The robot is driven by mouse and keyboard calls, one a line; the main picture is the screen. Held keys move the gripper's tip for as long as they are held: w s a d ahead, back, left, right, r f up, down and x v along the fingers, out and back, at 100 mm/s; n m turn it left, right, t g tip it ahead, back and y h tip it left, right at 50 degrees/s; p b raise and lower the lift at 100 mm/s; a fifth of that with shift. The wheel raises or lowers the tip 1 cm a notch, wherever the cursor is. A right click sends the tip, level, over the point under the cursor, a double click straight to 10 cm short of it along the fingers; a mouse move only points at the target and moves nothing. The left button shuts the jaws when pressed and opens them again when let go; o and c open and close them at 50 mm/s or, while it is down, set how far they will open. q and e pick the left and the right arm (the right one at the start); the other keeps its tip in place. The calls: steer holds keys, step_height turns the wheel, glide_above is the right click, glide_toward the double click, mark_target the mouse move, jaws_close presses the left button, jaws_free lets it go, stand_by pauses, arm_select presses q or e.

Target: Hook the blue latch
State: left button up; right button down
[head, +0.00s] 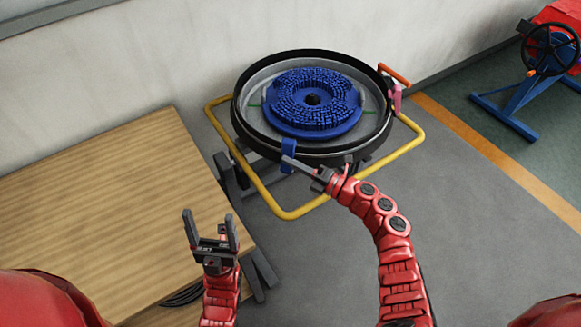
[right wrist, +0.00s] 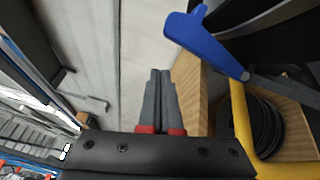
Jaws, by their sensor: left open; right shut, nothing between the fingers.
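The blue latch (head: 288,150) is on the near side of the round black tank (head: 248,133). In the right wrist view the blue latch (right wrist: 208,42) hangs at the upper right, beside a dark rim. My right gripper (head: 286,160) is shut and empty, with its fingertips at the lower part of the latch in the head view. In the right wrist view its fingers (right wrist: 160,85) are together, left of the latch with a gap in the picture; I cannot tell whether they touch. My left gripper (head: 210,222) is open and empty, away from the tank, by the wooden table's edge.
A blue bristled brush (head: 312,132) lies inside the tank. A yellow tube frame (head: 268,198) surrounds it. A pink latch (head: 397,101) and an orange bar (head: 395,74) are on its right. A wooden table (head: 110,200) stands left; the grey floor (head: 470,200) is clear at right.

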steer(key=w+m+p, duration=0.1)
steer(key=w+m, duration=0.1)
steer(key=w+d+r+m+p, duration=0.1)
steer(key=m, duration=0.1)
steer(key=shift+w+g+h+p, duration=0.3)
steer(key=shift+w+h, duration=0.05)
steer(key=shift+h, duration=0.05)
steer(key=shift+f, duration=0.1)
stand_by(0.3)
